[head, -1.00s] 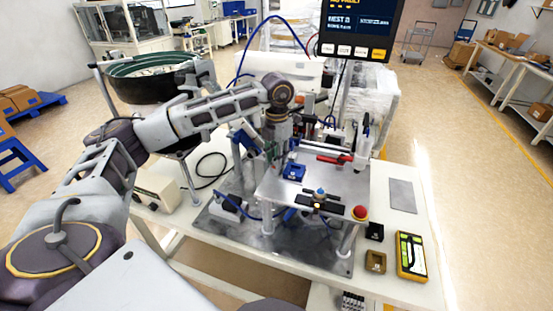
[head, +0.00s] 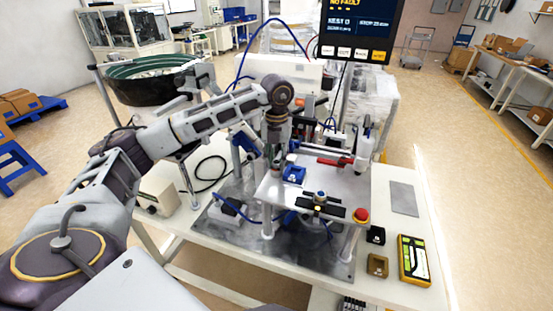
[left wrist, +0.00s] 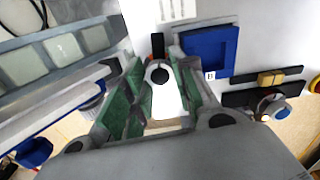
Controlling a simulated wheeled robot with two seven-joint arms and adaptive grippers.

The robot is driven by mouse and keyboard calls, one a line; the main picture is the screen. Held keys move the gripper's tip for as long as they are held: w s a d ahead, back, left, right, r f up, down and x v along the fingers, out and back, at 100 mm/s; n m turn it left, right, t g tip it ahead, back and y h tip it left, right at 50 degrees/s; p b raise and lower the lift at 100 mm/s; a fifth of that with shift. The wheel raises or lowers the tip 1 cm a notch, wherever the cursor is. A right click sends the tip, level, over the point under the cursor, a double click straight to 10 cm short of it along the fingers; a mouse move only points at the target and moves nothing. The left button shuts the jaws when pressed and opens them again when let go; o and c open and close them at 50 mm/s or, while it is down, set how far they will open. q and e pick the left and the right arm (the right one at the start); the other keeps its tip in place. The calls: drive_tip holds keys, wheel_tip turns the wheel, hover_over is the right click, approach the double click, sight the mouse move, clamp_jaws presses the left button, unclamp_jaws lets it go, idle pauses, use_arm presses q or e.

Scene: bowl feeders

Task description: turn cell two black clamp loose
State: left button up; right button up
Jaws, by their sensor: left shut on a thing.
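My left gripper (head: 275,164) points down at the left edge of the raised metal plate (head: 335,183). In the left wrist view its green-padded fingers (left wrist: 160,82) are closed around a black clamp (left wrist: 157,73), which has a round knob and a short upright part behind it. In the head view the gripper hides this clamp. A blue nest block (head: 293,175) sits just right of the gripper; it also shows in the left wrist view (left wrist: 207,52), with a label B beside it. My right gripper is not in view.
A black bar with a blue-topped knob (head: 320,196) and a red button (head: 361,215) are at the plate's front. A red-handled part (head: 333,162) lies behind. A yellow device (head: 414,260) is at the table's right. A screen (head: 357,28) stands above.

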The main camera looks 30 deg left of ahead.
use_arm(q)
drive_tip(key=shift+w+r, duration=0.15)
drive_tip(key=shift+r, duration=0.05)
drive_tip(key=o, duration=0.9)
drive_tip(key=shift+o, duration=0.7)
drive_tip(key=shift+f, duration=0.15)
drive_tip(key=shift+m, duration=0.5)
